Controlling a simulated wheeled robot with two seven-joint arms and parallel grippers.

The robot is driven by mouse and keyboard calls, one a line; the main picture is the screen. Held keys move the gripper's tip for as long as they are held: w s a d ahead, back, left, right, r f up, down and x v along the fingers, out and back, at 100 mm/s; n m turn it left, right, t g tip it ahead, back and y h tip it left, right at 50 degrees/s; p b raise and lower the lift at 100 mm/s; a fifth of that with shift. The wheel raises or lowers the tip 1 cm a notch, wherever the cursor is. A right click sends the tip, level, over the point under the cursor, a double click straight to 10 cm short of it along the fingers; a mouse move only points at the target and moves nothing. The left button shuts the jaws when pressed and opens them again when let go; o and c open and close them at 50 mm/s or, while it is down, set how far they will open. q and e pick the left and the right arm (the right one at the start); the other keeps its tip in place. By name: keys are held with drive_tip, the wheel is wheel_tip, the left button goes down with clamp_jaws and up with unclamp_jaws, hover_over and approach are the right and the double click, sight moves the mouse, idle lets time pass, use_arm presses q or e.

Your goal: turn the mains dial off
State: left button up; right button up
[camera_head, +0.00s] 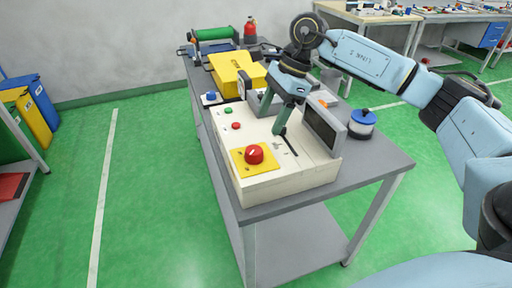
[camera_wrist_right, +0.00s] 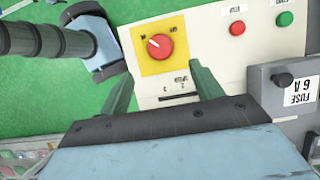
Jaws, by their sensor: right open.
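The mains dial (camera_head: 254,154) is a red round knob on a yellow plate, on the front end of a cream control box (camera_head: 277,184). In the right wrist view the dial (camera_wrist_right: 160,46) has a white mark pointing to the upper left; the small labels beside it are hard to read. My right gripper (camera_head: 272,117) is open and empty above the box, behind and to the right of the dial. In the wrist view its fingers (camera_wrist_right: 163,83) are spread below the dial and apart from it. My left gripper is not in view.
A red button (camera_head: 236,126) and a green button (camera_head: 228,111) lie behind the dial. A slider slot (camera_wrist_right: 181,96) is beside it. The table's front right corner is clear.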

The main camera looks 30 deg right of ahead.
sight(255, 149)
drive_tip(key=b+x, duration=0.1)
drive_tip(key=x, duration=0.8)
drive_tip(key=shift+a+f, duration=0.1)
drive_tip(key=shift+a, duration=0.1)
drive_tip(key=shift+a+f, duration=0.1)
drive_tip(key=shift+f, duration=0.1)
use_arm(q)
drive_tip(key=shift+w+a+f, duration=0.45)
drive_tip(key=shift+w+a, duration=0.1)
use_arm(e)
drive_tip(key=shift+f, duration=0.1)
drive_tip(key=shift+c, duration=0.2)
drive_tip(key=c, duration=0.9)
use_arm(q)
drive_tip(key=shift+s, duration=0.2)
use_arm(e)
drive_tip(key=shift+c, duration=0.2)
